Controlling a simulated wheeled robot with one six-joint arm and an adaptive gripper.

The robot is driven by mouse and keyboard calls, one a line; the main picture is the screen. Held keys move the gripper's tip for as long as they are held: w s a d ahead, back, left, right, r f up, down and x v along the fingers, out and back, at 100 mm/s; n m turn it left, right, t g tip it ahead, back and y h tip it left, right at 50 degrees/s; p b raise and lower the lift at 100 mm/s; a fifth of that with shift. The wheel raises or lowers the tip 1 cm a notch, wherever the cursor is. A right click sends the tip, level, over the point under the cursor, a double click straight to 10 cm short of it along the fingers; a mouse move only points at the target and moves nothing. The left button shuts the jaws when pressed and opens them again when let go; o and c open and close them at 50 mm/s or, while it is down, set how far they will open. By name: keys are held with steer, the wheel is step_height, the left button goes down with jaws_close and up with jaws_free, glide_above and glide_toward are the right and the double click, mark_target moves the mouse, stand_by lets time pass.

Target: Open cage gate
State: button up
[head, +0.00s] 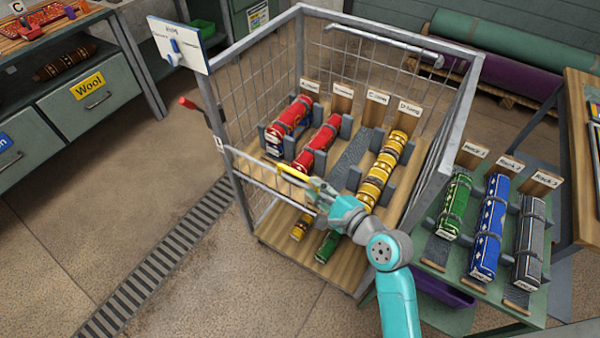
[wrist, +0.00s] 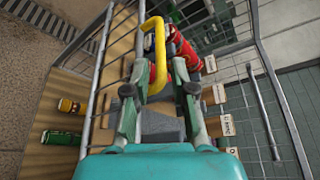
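The metal mesh cage (head: 340,22) stands mid-view, holding rolled rugs. Its low front gate (head: 245,165) has a white-grey top rail running from the left post toward my gripper. A yellow loop handle (head: 292,172) is on the gate; it also shows in the wrist view (wrist: 160,60). My gripper (head: 314,190) is at the handle's right end. In the wrist view my gripper's fingers (wrist: 159,68) stand apart, with the yellow bar between them. A gap seems to show on the left; contact is unclear. My arm hides the gate's right part, which looks in line with the cage front.
A red lever (head: 190,103) sticks out at the left post, below a white sign (head: 180,45) with a blue piece. A green rack (head: 440,250) with rolled rugs stands close at the right. Floor is clear at front left, around a drain grate (head: 160,260).

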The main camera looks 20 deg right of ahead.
mark_target(300, 176)
steer(key=x, duration=0.8)
steer(key=shift+w+a, duration=0.15)
steer(key=shift+w, duration=0.1)
jaws_close()
